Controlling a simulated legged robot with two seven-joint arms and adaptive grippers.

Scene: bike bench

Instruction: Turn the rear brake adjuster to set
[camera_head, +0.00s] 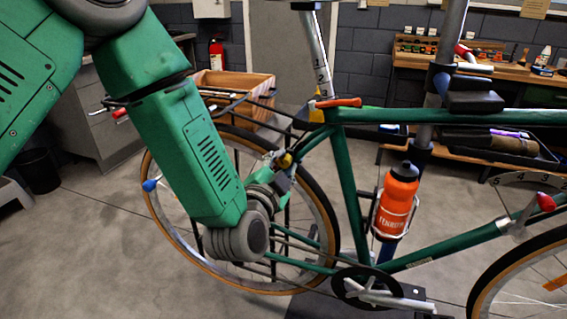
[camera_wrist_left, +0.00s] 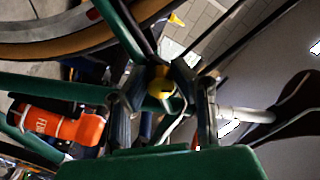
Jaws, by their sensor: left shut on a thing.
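The rear brake adjuster, a yellow knob (camera_head: 285,160), is on the green bike frame (camera_head: 345,170) near the top of the rear wheel (camera_head: 325,205). My left gripper (camera_head: 278,172) reaches it from the left, with my green forearm covering part of the wheel. In the left wrist view the knob (camera_wrist_left: 160,84) sits between the two dark fingers (camera_wrist_left: 160,95), which are shut on it. The fingers hide its sides, and I cannot read any mark on it. My right gripper is in neither view.
An orange bottle (camera_head: 396,200) sits in the frame's cage. An orange-red lever (camera_head: 338,102) is at the seat clamp. A numbered dial arc (camera_head: 522,179) and a red-tipped lever (camera_head: 545,202) are at the right. A wooden crate (camera_head: 235,88) and a workbench (camera_head: 480,68) stand behind.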

